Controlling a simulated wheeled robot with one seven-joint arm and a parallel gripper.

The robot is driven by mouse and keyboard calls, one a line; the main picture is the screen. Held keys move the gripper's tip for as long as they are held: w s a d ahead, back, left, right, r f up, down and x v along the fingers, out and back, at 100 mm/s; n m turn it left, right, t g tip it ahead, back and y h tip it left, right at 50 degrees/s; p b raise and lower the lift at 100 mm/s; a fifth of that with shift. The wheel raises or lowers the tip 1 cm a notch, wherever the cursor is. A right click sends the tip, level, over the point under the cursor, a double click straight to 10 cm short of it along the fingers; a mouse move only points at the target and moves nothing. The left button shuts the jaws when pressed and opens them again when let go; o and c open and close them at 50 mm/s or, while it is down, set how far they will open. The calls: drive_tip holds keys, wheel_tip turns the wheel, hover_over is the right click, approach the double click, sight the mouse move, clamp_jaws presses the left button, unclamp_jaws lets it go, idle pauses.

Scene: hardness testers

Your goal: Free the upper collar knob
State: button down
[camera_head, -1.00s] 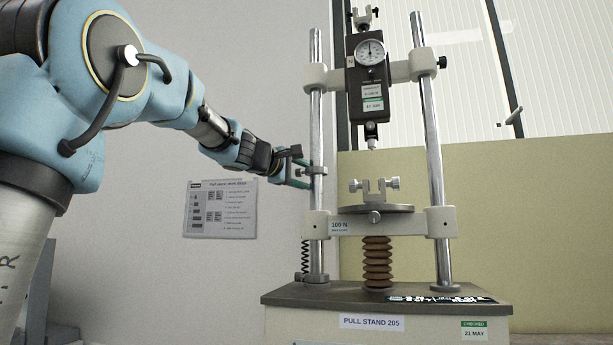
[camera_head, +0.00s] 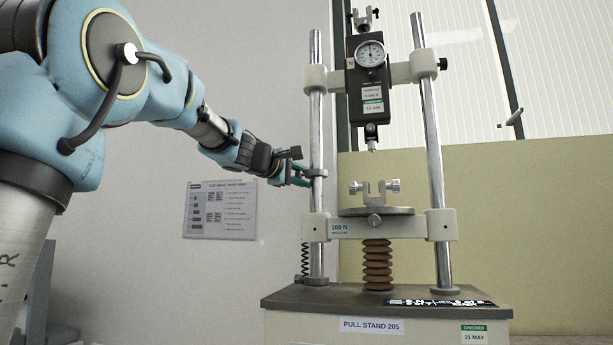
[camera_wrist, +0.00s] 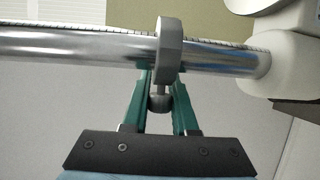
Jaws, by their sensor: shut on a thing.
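The pull stand's left column (camera_head: 316,120) carries a small grey collar (camera_head: 319,173) about halfway up. In the wrist view the column lies across the picture and the ring of the collar (camera_wrist: 169,50) goes around it. The collar's round grey knob (camera_wrist: 159,103) sits on a short stem between the green fingers. My gripper (camera_head: 304,174) reaches in from the left and is shut on this knob. In the wrist view my gripper (camera_wrist: 160,90) has one finger on either side of the knob. The knob is mostly hidden in the head view.
The crosshead (camera_head: 380,226) with its round table and clamp stands below the collar. A dial gauge head (camera_head: 368,80) hangs between the columns. A lower stop (camera_head: 304,279) and dark spring (camera_head: 304,258) sit near the base (camera_head: 390,310). A notice (camera_head: 220,210) hangs on the wall.

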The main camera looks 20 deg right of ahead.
drive_tip(key=p, duration=0.2)
drive_tip(key=shift+r+y+p, duration=0.35)
drive_tip(key=shift+y, duration=0.05)
drive_tip(key=g+y+p, duration=0.1)
drive_tip(key=p, duration=0.3)
drive_tip(key=n+g+y+p, duration=0.1)
drive_tip(key=p, duration=0.4)
drive_tip(key=shift+f, duration=0.4)
drive_tip(key=shift+s+a+f+y+p, duration=0.1)
drive_tip(key=shift+f+y+p, duration=0.3)
drive_tip(key=shift+p, duration=0.3)
drive_tip(key=c, duration=0.7)
unclamp_jaws()
drive_tip(key=shift+a, duration=0.1)
